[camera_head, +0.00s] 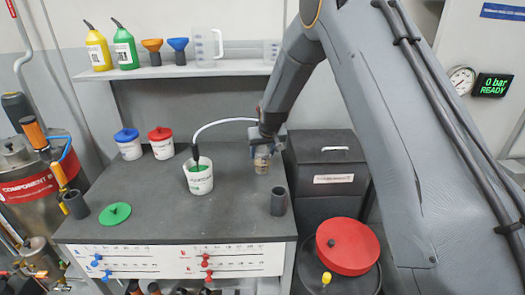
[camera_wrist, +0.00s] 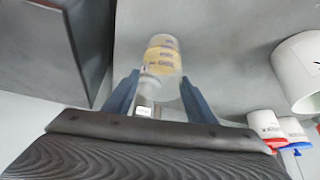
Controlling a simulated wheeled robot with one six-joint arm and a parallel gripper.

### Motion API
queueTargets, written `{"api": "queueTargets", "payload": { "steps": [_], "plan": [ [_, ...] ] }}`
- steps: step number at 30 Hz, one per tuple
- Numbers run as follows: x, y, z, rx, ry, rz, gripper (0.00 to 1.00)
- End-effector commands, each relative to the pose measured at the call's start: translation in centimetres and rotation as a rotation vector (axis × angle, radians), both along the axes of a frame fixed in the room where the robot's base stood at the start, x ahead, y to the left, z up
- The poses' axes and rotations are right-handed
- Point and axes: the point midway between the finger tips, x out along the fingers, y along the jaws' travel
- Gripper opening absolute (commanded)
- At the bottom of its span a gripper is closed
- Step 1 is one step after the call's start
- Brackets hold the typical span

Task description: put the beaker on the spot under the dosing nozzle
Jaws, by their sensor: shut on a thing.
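My gripper (camera_head: 262,142) is above the right part of the grey bench (camera_head: 140,205), shut on a small clear beaker (camera_head: 262,161) with a yellowish label. In the wrist view the beaker (camera_wrist: 162,58) is between the two blue fingers (camera_wrist: 155,92). In the head view it looks upright and close to the bench top; I cannot tell whether it touches. A curved white hose (camera_head: 222,122) ends in a dark, downward nozzle-like piece (camera_head: 195,153) at a white bucket (camera_head: 199,182), left of my gripper. I cannot make out a marked spot.
A dark cup (camera_head: 278,202) stands in front of my gripper. A black case (camera_head: 328,160) is to the right. Blue-lidded (camera_head: 130,148) and red-lidded (camera_head: 162,148) tubs stand at the back. A green lid (camera_head: 115,214) lies front left. A shelf (camera_head: 180,71) is above.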

Motion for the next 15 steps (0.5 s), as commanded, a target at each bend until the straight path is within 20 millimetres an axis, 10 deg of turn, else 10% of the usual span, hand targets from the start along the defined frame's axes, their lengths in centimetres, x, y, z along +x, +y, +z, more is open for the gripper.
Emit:
{"api": "queueTargets", "payload": {
  "steps": [11,12,15],
  "plan": [
    [0.02,-0.01,-0.36,0.000,0.000,0.000,0.07],
    [0.00,-0.01,-0.45,0.000,0.000,0.000,0.53],
    [-0.02,-0.01,-0.38,0.000,0.001,0.000,0.69]
  ]
}}
